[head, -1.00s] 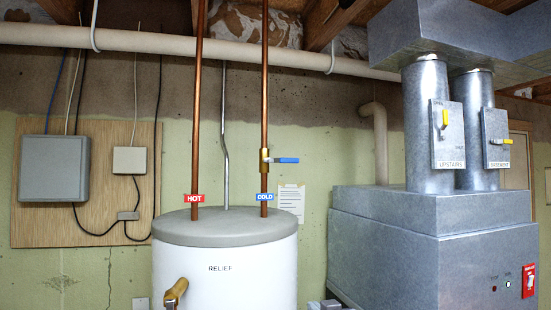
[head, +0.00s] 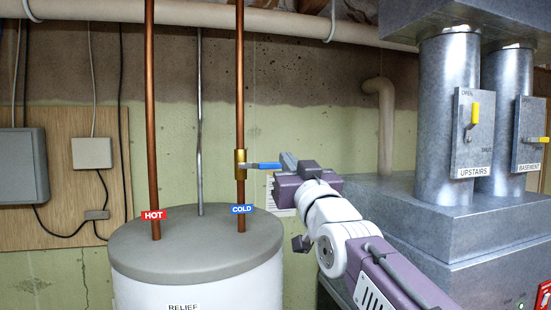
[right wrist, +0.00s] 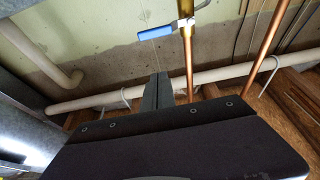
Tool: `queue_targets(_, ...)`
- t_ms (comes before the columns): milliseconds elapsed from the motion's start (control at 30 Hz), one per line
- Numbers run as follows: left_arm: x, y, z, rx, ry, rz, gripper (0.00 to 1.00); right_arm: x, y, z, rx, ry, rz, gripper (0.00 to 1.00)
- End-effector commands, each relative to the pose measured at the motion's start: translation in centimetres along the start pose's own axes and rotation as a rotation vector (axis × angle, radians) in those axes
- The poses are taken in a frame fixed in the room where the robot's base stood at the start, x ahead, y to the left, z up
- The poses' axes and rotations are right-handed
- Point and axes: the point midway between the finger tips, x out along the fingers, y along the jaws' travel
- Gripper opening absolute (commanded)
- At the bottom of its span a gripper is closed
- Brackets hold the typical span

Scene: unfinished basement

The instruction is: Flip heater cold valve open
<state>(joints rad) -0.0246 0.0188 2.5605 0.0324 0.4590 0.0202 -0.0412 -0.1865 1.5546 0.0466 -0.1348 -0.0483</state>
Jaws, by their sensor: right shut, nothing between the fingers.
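The cold valve has a brass body (head: 240,163) on the copper cold pipe (head: 239,90) above the water heater (head: 190,248). Its blue lever (head: 265,166) points right, level and crosswise to the pipe. A blue COLD tag (head: 242,209) sits below it. My right gripper (head: 288,161) is shut and empty, with its tips by the lever's free end. In the right wrist view, which looks upside down, the closed fingers (right wrist: 157,85) appear apart from the blue lever (right wrist: 156,25). I cannot tell their depth apart. My left gripper is out of view.
The copper hot pipe (head: 151,100) with a red HOT tag (head: 154,215) rises left of the cold pipe. A metal duct unit (head: 400,200) stands right, behind my arm. A pale pipe (head: 170,20) runs overhead. The wall between lever and ducts is open.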

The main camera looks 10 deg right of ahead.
Motion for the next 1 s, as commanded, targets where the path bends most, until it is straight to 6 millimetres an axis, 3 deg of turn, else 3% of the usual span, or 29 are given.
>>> queue_targets(167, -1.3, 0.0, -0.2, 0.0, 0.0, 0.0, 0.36, 1.5, 0.0, -0.4, -0.001, -0.003, 0.0, 0.0)
queue_targets(600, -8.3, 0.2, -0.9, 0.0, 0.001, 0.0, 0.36, 10.5, 0.0, -0.2, 0.0, -0.005, 0.001, 0.0)
queue_targets(800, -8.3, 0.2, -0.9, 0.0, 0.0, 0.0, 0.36, 9.0, 0.0, 3.0, -0.001, -0.004, 0.0, 0.0)
queue_targets(1000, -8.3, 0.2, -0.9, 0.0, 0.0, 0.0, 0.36, 8.7, 0.0, 3.8, 0.0, 0.0, 0.0, 0.0)
